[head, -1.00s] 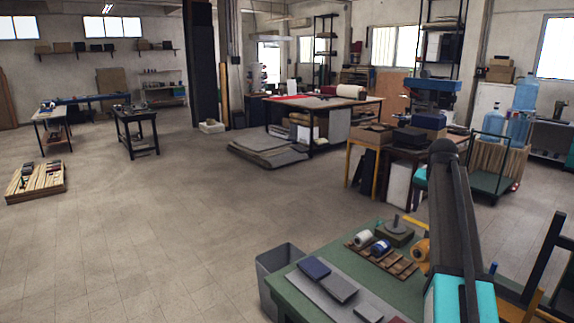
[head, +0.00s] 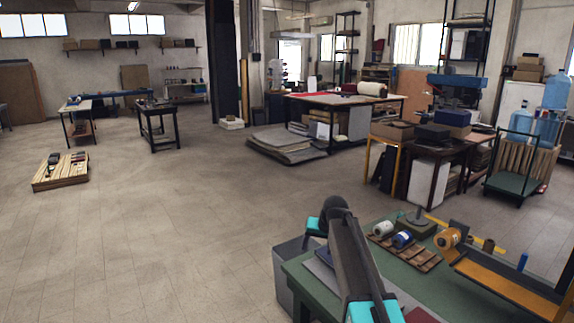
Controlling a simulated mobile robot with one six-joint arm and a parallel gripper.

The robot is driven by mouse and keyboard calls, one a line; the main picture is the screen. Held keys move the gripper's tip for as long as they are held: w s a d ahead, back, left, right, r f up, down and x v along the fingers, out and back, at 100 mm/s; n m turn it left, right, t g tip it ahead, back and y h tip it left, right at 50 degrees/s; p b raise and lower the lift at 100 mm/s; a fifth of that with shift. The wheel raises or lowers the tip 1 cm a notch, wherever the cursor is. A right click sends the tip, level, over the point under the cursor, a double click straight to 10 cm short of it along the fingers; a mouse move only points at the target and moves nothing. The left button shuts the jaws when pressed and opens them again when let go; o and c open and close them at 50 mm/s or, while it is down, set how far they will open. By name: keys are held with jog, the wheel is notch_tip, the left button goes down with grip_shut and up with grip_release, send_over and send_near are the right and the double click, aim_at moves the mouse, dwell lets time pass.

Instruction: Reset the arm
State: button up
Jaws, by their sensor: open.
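My arm rises from the bottom edge of the head view, right of centre, and bends at a grey and turquoise joint. It stands in front of the green-topped workbench (head: 400,280) and hides part of it. No gripper fingers show in this view, so what my gripper does cannot be seen.
The bench holds a wooden rack (head: 421,257) with a white spool (head: 382,229) and a blue spool (head: 402,240), and an orange roll (head: 447,239). A grey bin (head: 291,270) stands at its left. A low pallet (head: 60,175) lies far left. The middle floor is clear.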

jog(key=s+a+f+n+y+b, duration=0.1)
jog(key=s+a+f+n+b, duration=0.15)
jog(key=a+f, duration=0.75)
jog(key=s+a+f+g, duration=0.1)
jog(key=s+a+f, duration=0.4)
jog(key=f, duration=0.1)
jog(key=s+d+f+g+h+p, duration=0.1)
jog(key=s+d+f+g, duration=0.1)
jog(key=s+d+f, duration=0.45)
jog(key=s+d+f+g, duration=0.1)
jog(key=s+d+f, duration=0.2)
jog(key=s+f, duration=0.5)
jog(key=s+d+f+g+h+p, duration=0.1)
jog(key=s+d+f+g, duration=0.1)
jog(key=s+d+f, duration=0.5)
jog(key=s+d+f+g, duration=0.1)
jog(key=s+f, duration=0.1)
jog(key=s, duration=0.8)
jog(key=s+d+f+m+g+p, duration=0.1)
jog(key=s+d+f+g, duration=0.1)
jog(key=s, duration=0.8)
jog(key=s+d+f+g, duration=0.2)
jog(key=s+f, duration=0.1)
jog(key=s, duration=0.8)
jog(key=shift+d+p, duration=0.15)
jog(key=shift+p, duration=0.25)
jog(key=shift+m, duration=0.25)
